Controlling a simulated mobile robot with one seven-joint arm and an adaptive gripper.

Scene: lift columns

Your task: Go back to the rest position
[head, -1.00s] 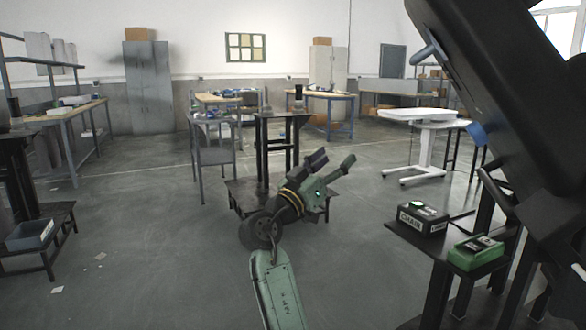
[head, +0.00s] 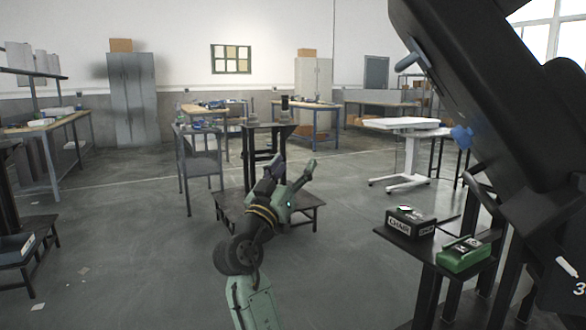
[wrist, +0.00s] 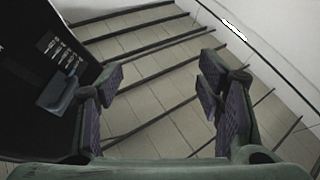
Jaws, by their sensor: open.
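My gripper (head: 291,172) is in the middle of the head view, at the end of my green and black arm. Its two fingers are spread apart with nothing between them, and they point up and away. In the wrist view my gripper (wrist: 162,95) shows its dark pads wide apart, with only a tiled surface and dark bars seen between them. In the head view it appears in front of a dark stand (head: 232,207) with a low shelf; I cannot tell the distance between them.
A black box marked CHAIR (head: 410,222) and a green box (head: 463,255) sit on a dark table at right. A large black structure (head: 490,90) fills the upper right. A white table (head: 402,124) stands behind. Floor at left front (head: 130,270) is mostly clear.

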